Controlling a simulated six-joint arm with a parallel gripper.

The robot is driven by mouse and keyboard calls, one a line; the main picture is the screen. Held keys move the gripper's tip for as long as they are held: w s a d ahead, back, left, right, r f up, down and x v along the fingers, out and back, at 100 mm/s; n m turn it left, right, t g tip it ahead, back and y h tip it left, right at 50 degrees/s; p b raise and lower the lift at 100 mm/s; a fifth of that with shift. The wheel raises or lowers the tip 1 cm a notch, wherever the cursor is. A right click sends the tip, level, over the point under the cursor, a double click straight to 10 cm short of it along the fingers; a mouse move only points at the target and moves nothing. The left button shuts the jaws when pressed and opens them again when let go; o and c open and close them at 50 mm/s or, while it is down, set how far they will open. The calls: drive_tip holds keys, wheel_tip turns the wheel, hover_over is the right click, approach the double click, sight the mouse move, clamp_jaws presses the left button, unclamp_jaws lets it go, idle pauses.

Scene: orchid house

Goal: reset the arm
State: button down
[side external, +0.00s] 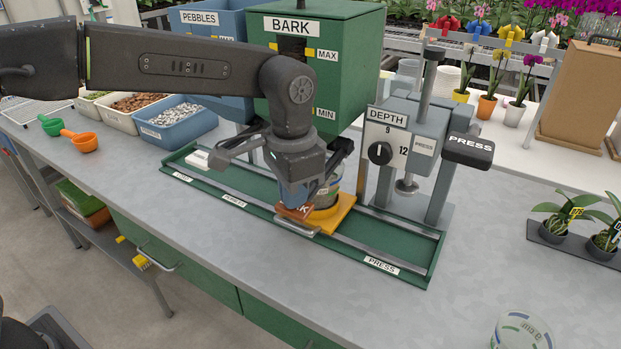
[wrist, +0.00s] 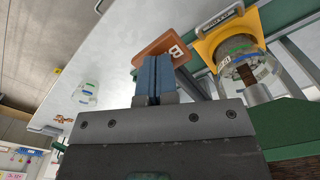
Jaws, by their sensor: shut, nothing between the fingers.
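My gripper (side external: 294,204) is over the green rail tray (side external: 360,258), at the front side of the yellow carriage (side external: 343,211). In the wrist view its two blue fingers (wrist: 155,78) are shut together with nothing between them. A clear pot (side external: 331,190) with some brown material stands on the yellow carriage, partly hidden by my gripper; it also shows in the wrist view (wrist: 240,62). An orange-brown tag (wrist: 166,51) with a letter B lies just past the fingertips in the wrist view. I cannot tell whether the fingers touch it.
The green BARK hopper (side external: 335,70) stands behind my arm. The grey DEPTH press (side external: 410,150) stands right of the carriage. Bins, including a blue pebble bin (side external: 178,122), and scoops (side external: 80,141) are at left. A clear pot (side external: 522,331) stands front right. The front bench is mostly clear.

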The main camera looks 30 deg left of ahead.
drive_tip(key=shift+f, duration=0.85)
idle(7.2)
